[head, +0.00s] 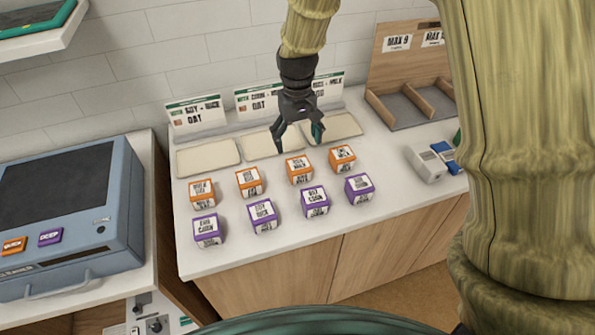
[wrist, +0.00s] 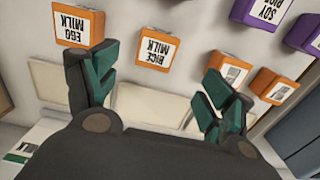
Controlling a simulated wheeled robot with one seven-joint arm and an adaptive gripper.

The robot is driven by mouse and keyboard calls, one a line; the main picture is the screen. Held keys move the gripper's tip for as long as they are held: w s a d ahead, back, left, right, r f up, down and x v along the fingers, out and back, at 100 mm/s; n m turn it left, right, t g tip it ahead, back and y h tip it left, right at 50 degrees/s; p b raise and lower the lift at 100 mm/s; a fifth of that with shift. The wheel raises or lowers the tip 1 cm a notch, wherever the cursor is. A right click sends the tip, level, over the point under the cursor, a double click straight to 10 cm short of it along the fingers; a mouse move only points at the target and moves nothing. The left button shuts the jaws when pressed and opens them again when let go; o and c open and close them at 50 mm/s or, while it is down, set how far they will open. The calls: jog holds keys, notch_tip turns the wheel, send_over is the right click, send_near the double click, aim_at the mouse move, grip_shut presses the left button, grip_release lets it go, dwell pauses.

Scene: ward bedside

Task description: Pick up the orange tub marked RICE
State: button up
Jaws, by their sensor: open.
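Several orange tubs with white labels stand in a row on the white counter. In the wrist view one label reads RICE MILK, and this tub (wrist: 155,48) lies ahead of and between my fingers. It appears to be the second orange tub from the right (head: 299,170) in the head view. The tub beside it (wrist: 78,24), rightmost in the head view (head: 342,158), reads EGG MILK. Labels on the other two orange tubs (head: 249,182) (head: 201,193) are too small to read surely. My gripper (head: 299,143) is open and empty, above and behind the row; its fingers (wrist: 157,80) show below the tubs.
Several purple tubs (head: 262,217) stand in front of the orange row. Cream mats (head: 208,157) and label cards (head: 196,113) lie behind. A wooden divided rack (head: 410,105) and a grey box (head: 424,163) are right; a blue machine (head: 70,215) is left.

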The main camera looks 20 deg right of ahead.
aim_at(299, 163)
jog(key=shift+s+f, duration=0.1)
jog(key=shift+f, duration=0.6)
jog(key=f, duration=0.1)
jog(key=f+p, duration=0.1)
jog(key=f, duration=0.1)
jog(key=shift+d, duration=0.25)
jog(key=shift+f+p, duration=0.3)
jog(key=shift+f, duration=0.35)
jog(key=shift+w+f+p, duration=0.2)
jog(key=shift+f+p, duration=0.85)
jog(key=shift+f, duration=0.25)
jog(key=shift+f+p, duration=0.4)
jog(key=shift+f, duration=0.9)
jog(key=c, duration=1.2)
